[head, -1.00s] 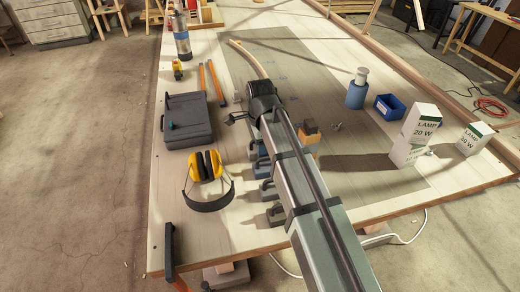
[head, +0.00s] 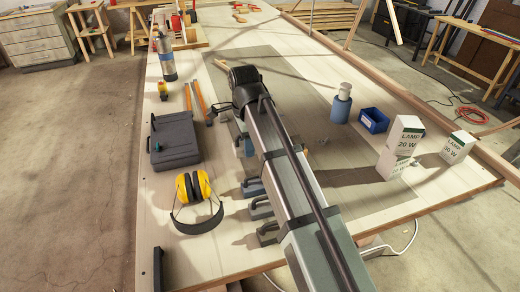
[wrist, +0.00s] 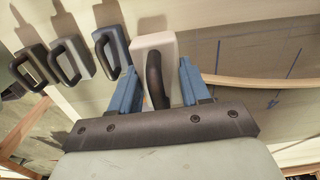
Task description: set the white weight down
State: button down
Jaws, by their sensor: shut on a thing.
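In the wrist view, the white weight (wrist: 153,45), a pale block with a dark handle, is between the two blue fingers of my gripper (wrist: 158,88). My gripper is shut on it at the handle. The weight is at the end of a row with a blue-grey weight (wrist: 118,48), a grey weight (wrist: 76,62) and a dark weight (wrist: 33,68), and stands apart from them. Whether its underside touches the table cannot be told. In the head view, my arm hides the white weight and the fingers.
On the table (head: 220,262) are a dark case (head: 174,142), yellow ear defenders (head: 194,188), a spray bottle (head: 165,58), a blue bottle (head: 341,106), a blue bin (head: 373,120) and lamp boxes (head: 400,145). A wooden lath (head: 226,70) shows beyond my arm. The grey mat's right part is mostly clear.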

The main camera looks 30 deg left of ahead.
jog(key=shift+r, duration=0.95)
notch_tip(320, 180, up, 4)
jog(key=shift+r, duration=0.2)
jog(key=w+d, duration=1.2)
jog(key=w, duration=0.4)
send_over(355, 149)
notch_tip(355, 149, down, 4)
jog(key=shift+f, duration=5.55)
jog(key=c, duration=0.5)
grip_release()
jog(key=shift+f, duration=0.15)
